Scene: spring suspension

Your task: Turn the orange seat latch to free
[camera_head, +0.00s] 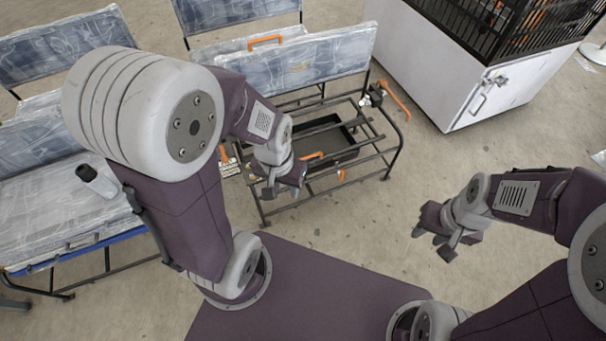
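Several orange parts show on the bench seat frame, and I cannot tell for sure which is the seat latch. A long orange lever (396,101) sticks out at the frame's right end. A small orange piece (311,156) lies by the dark tray in the frame, close to my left gripper. My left gripper (282,190) hangs over the left part of the frame and looks open, with nothing seen between its fingers. Its arm hides part of the frame. My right gripper (433,244) is open and empty over bare floor, right of the frame and apart from it.
A black tray (330,142) sits inside the frame. More wrapped seats (45,215) stand at left. A white cabinet (440,70) stands at back right. Floor at right is clear.

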